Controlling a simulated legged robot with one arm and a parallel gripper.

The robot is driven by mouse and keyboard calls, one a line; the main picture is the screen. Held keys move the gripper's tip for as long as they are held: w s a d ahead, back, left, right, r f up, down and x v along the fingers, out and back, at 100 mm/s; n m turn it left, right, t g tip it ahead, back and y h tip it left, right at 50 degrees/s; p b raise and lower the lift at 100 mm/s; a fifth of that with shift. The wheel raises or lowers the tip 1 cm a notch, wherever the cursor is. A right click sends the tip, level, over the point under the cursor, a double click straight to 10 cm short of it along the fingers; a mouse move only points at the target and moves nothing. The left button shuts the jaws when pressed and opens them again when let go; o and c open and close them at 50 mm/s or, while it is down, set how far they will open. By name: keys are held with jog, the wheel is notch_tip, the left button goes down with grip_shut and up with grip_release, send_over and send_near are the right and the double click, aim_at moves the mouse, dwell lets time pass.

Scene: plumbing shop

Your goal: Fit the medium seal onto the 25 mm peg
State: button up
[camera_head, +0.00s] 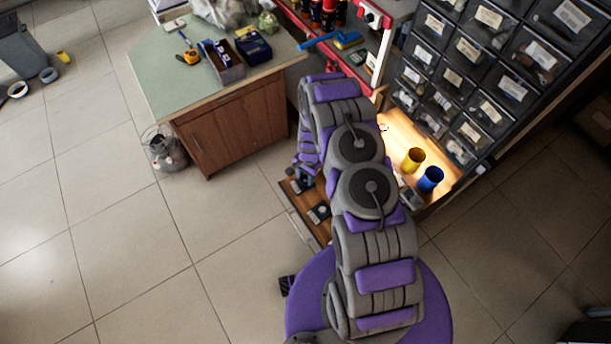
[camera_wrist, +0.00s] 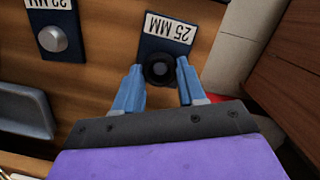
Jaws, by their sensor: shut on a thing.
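In the wrist view, my gripper (camera_wrist: 159,74) has its two blue fingers either side of a black ring, the seal (camera_wrist: 159,80), and is shut on it. The seal is over the dark plate labelled 25 MM (camera_wrist: 166,30), whose label reads upside down. A dark round centre shows inside the ring; I cannot tell whether the seal is around the 25 mm peg or just above it. A grey peg (camera_wrist: 52,39) stands on the plate labelled 22 MM to the left. In the head view my arm hides most of the gripper and the seal.
A wooden board (camera_wrist: 95,75) carries the plates. A grey tray-like part (camera_wrist: 22,113) is at the left. In the head view, a yellow cup (camera_head: 412,161) and a blue cup (camera_head: 431,180) stand right of my arm, below drawer bins (camera_head: 470,50). A green-topped cabinet (camera_head: 175,75) is at left.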

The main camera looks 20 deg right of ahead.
jog(key=shift+f, duration=0.55)
jog(key=o, duration=0.7)
jog(key=shift+o, duration=0.2)
jog(key=shift+r, duration=0.1)
notch_tip(320, 180, up, 11)
jog(key=w+d+p, duration=0.1)
jog(key=p, duration=0.2)
jog(key=shift+d+p, duration=0.15)
jog(key=shift+p, duration=0.15)
dwell(0.7)
